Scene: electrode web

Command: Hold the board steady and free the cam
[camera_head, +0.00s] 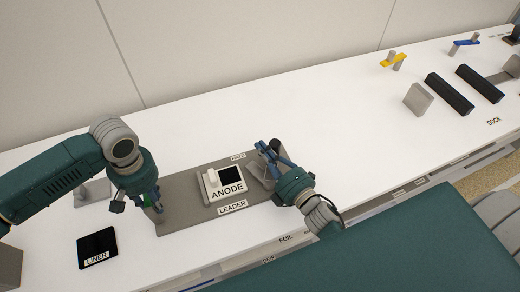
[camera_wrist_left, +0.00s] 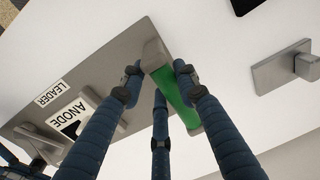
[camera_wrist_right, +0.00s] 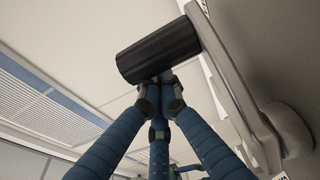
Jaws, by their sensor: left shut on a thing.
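The grey board (camera_head: 180,222) lies on the white bench with ANODE and LEADER labels on it. It also shows in the left wrist view (camera_wrist_left: 105,65). My left gripper (camera_head: 156,203) is at the board's left end. In the left wrist view its fingers close around a green bar (camera_wrist_left: 170,92) with grey ends. My right gripper (camera_head: 270,158) is at the board's right end. In the right wrist view its fingertips are at a black cylinder (camera_wrist_right: 158,50) on a grey lever-like part (camera_wrist_right: 232,75), probably the cam. Whether they grip it is unclear.
A black LINER pad (camera_head: 97,245) lies at the left front. Black blocks (camera_head: 450,93), a grey plate (camera_head: 418,98), a yellow lever (camera_head: 388,61) and a blue lever (camera_head: 465,43) stand at the right near DOCK. The bench behind the board is clear.

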